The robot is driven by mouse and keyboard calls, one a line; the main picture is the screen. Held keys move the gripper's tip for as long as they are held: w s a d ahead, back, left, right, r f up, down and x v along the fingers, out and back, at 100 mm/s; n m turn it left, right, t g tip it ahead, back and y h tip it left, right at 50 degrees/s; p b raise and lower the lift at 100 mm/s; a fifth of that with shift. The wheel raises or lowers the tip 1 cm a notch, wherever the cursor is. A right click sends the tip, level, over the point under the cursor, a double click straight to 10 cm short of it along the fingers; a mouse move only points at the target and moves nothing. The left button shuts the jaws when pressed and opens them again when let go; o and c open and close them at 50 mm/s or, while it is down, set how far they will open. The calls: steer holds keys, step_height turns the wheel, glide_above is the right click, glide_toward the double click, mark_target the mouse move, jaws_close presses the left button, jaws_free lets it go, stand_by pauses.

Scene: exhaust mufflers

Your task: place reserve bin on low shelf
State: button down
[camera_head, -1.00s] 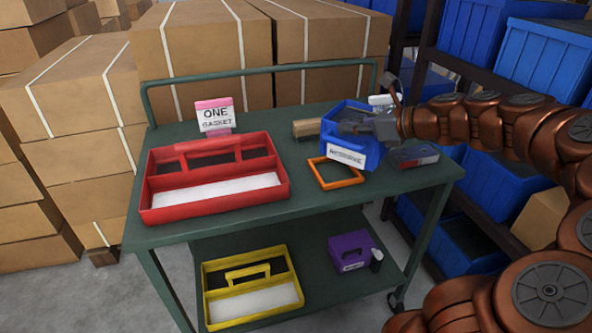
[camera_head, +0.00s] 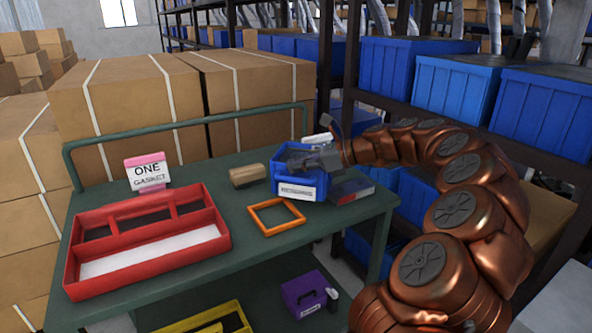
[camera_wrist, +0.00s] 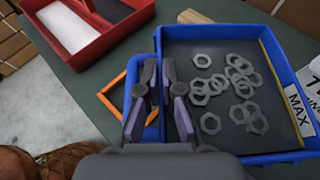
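The reserve bin (camera_head: 276,184) is blue, with a white label on its front, over the right part of the green cart's top. In the wrist view it is the blue bin (camera_wrist: 292,75) holding several grey hex rings. I cannot tell if the bin's base touches the top. The low shelf (camera_head: 262,300) is the cart's lower deck, partly cut off below. It carries a yellow tote (camera_head: 215,318) and a purple bin (camera_head: 303,294).
On the top are a red tray (camera_head: 150,265), a "ONE GASKET" sign (camera_head: 149,173), an orange frame (camera_head: 252,218), a tan block (camera_head: 247,175) and a grey-red box (camera_head: 352,190). A rail (camera_head: 190,123) runs behind. Blue-bin racks (camera_head: 455,95) stand right.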

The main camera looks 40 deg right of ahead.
steer(key=shift+w+d+f, duration=0.1)
steer(key=shift+w+d, duration=0.5)
steer(key=shift+w, duration=0.25)
steer(key=shift+w+d+f, duration=0.15)
steer(key=shift+w+d, duration=0.4)
steer(key=shift+w, duration=0.35)
steer(key=shift+w+d+f, duration=0.1)
steer(key=shift+w+d, duration=0.5)
steer(key=shift+w, duration=0.25)
steer(key=shift+f+b, duration=0.4)
steer(key=shift+f, duration=1.3)
steer(key=shift+f, duration=0.1)
steer(key=c, duration=1.3)
jaws_free()
steer(key=shift+s+d, duration=0.15)
steer(key=p+v, duration=0.1)
steer(key=v, duration=1)
steer(key=shift+s+d+r, duration=0.15)
steer(key=shift+s+r, duration=0.1)
steer(key=shift+r, duration=0.05)
